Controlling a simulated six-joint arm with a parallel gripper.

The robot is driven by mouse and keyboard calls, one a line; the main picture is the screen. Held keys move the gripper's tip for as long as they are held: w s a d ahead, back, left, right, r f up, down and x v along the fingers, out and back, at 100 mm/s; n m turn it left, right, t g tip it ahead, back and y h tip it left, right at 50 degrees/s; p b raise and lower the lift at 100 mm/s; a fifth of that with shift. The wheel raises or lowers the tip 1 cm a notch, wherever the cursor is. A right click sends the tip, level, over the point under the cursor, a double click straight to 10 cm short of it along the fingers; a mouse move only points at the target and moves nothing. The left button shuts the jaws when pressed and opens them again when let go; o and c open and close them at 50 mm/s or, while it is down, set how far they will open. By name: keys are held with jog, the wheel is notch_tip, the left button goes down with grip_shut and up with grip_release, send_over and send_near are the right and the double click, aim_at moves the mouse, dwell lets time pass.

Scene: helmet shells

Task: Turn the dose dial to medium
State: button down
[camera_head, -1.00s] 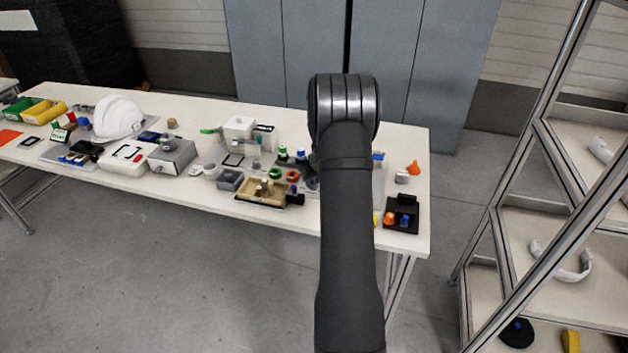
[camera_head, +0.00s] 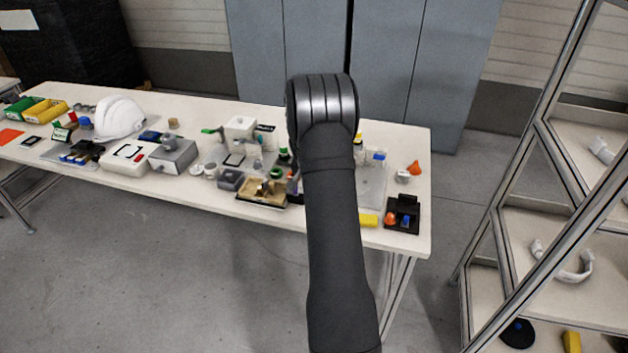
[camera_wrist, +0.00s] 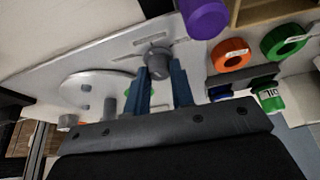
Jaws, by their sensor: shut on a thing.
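In the wrist view, my gripper (camera_wrist: 159,72) has its two blue fingers closed around a round grey knob (camera_wrist: 157,56). The knob sits on a light grey plate (camera_wrist: 118,52) with slots in it. I take this knob for the dose dial, but I can read no dose marks or setting. A pale round disc (camera_wrist: 82,92) with grey pegs is on the plate left of the fingers. In the head view, my own arm hides the gripper and the knob.
Right of the fingers are a purple cylinder (camera_wrist: 204,16), an orange ring (camera_wrist: 230,54), a green ring (camera_wrist: 286,42) and a green-capped bottle (camera_wrist: 270,97). On the table are a white helmet (camera_head: 120,118), a grey box (camera_head: 173,155), a wooden tray (camera_head: 250,194) and a black holder (camera_head: 403,222).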

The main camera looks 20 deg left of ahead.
jog(key=shift+s+a+f+m+h, duration=0.1)
jog(key=shift+m+h, duration=0.2)
jog(key=shift+m, duration=0.7)
jog(key=c, duration=1.2)
grip_release()
jog(key=shift+c, duration=0.2)
jog(key=v, duration=1.7)
jog(key=shift+r, duration=0.3)
jog(key=shift+a+f, duration=0.15)
